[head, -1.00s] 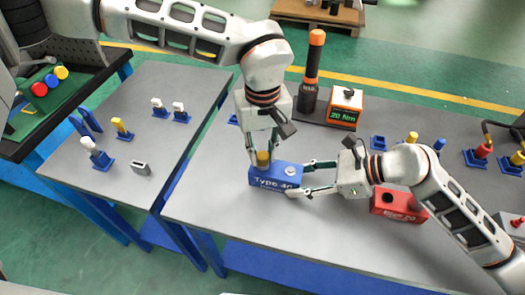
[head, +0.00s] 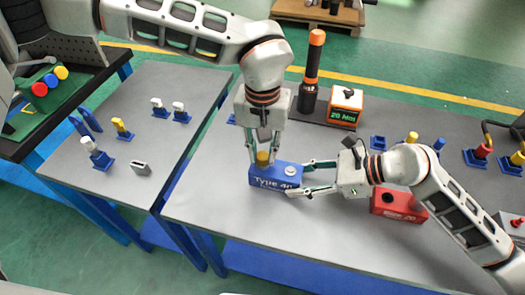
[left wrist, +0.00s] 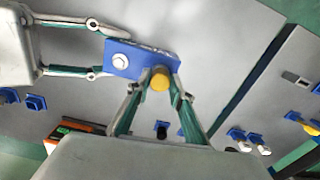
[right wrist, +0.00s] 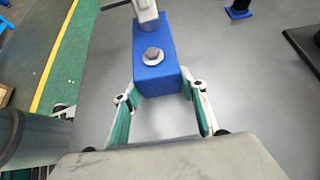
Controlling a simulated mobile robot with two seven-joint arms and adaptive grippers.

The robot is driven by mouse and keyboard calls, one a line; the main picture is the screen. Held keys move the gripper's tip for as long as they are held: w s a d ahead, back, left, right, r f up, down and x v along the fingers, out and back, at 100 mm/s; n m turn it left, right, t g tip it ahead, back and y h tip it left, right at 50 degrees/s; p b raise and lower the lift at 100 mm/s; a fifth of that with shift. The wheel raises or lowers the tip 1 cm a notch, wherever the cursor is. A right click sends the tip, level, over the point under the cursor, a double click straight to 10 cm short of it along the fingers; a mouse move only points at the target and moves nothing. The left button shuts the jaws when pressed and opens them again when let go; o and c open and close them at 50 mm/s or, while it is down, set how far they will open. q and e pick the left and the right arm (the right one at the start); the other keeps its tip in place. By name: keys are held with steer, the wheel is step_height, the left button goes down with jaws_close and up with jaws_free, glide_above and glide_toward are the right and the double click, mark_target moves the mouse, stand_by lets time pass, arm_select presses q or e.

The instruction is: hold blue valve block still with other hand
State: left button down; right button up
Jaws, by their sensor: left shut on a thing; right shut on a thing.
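The blue valve block (head: 275,180), marked "Type 40", sits on the grey table near its front edge. A yellow cylindrical piece (head: 262,158) stands upright on its left end, and a silver bolt head (head: 290,170) shows on its right end. My left gripper (head: 262,162) points down from above, shut on the yellow piece, which also shows in the left wrist view (left wrist: 160,79). My right gripper (head: 304,177) reaches in from the right, its fingers shut on the two long sides of the block at its bolt end, also seen in the right wrist view (right wrist: 155,75).
A red block (head: 398,205) sits right of the blue one, under my right arm. A torque tool (head: 312,72) and an orange display box (head: 345,107) stand behind. Several small holders line the right rear. The left table (head: 150,90) holds several fittings.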

arm_select(q)
steer(key=m, duration=0.5)
steer(key=c, duration=1.7)
jaws_free()
steer(key=shift+c, duration=0.9)
